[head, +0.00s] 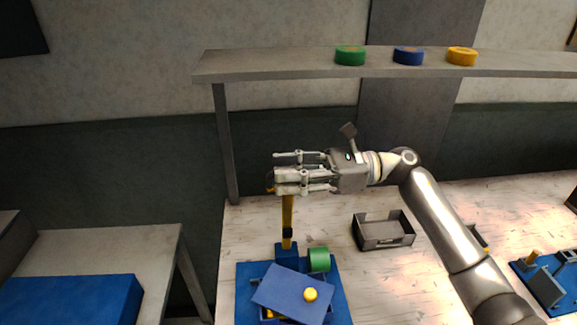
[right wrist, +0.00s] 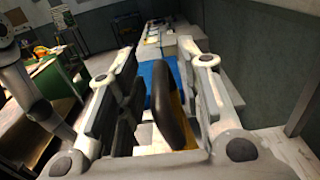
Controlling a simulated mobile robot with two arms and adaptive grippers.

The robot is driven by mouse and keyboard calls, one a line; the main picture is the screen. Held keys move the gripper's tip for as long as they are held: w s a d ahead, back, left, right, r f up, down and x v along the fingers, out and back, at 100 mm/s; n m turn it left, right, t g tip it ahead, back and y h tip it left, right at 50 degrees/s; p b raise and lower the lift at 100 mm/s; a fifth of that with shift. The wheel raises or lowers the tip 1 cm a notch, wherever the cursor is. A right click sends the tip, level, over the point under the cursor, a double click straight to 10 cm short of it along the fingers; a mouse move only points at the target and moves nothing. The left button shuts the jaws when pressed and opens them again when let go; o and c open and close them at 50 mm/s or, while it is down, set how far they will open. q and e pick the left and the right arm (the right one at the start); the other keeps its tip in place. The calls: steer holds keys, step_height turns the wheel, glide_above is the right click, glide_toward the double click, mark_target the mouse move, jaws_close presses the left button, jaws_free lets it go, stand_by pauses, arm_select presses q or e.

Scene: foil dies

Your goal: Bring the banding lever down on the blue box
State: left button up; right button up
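The banding lever (head: 287,215) stands upright, a yellow bar rising from a blue block on a blue base. The blue box (head: 275,287) sits on that base below it, with a blue panel with a yellow knob lying askew across its top. My right gripper (head: 283,172) is at the lever's top and hides its upper end. In the right wrist view, the lever's black grip (right wrist: 170,105) lies between the fingers, nearer the right one, with a gap on the left; the fingers are apart. My left gripper is not in view.
A grey open tray (head: 383,232) lies on the pale table to the right. A grey shelf (head: 270,65) above holds green, blue and yellow rolls. Another blue fixture (head: 545,285) stands at far right.

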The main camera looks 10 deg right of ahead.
steer(key=shift+c, duration=0.3)
jaws_close()
steer(key=shift+s+f, duration=0.1)
steer(key=s+f+n+b, duration=0.2)
steer(key=s+f+b, duration=0.2)
steer(key=s+b, duration=0.3)
steer(key=s+f+n+b, duration=0.2)
steer(key=s+b, duration=0.5)
steer(key=b, duration=0.7)
steer(key=shift+s+f, duration=0.3)
steer(key=shift+f, duration=0.55)
